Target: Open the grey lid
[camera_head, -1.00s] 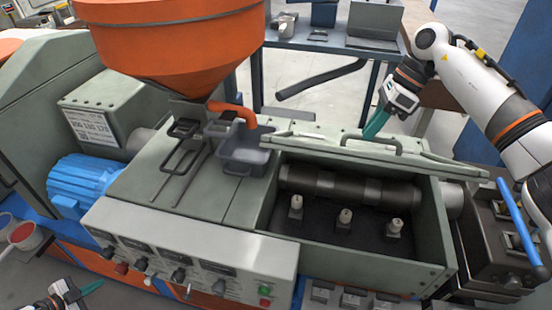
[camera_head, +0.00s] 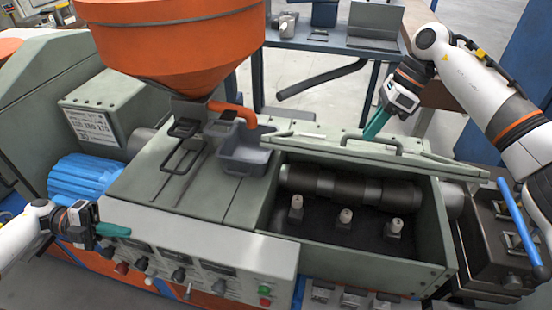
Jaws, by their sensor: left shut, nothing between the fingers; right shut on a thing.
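The grey lid (camera_head: 330,147) stands raised along the back edge of the machine's right compartment (camera_head: 280,215), seen almost edge-on. Its bar handle (camera_head: 385,141) shows on top. My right gripper (camera_head: 372,132) has its green fingers shut on the lid's handle; the exact contact is small in the picture. My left gripper (camera_head: 122,231) is shut and empty, in front of the left end of the control panel (camera_head: 195,240), well away from the lid.
A dark cylinder (camera_head: 340,185) and three small pale-topped posts (camera_head: 345,217) show inside the open compartment. An orange hopper (camera_head: 170,45) rises above the machine's left part. A blue motor (camera_head: 80,177) is at the left. A blue table (camera_head: 330,45) stands behind.

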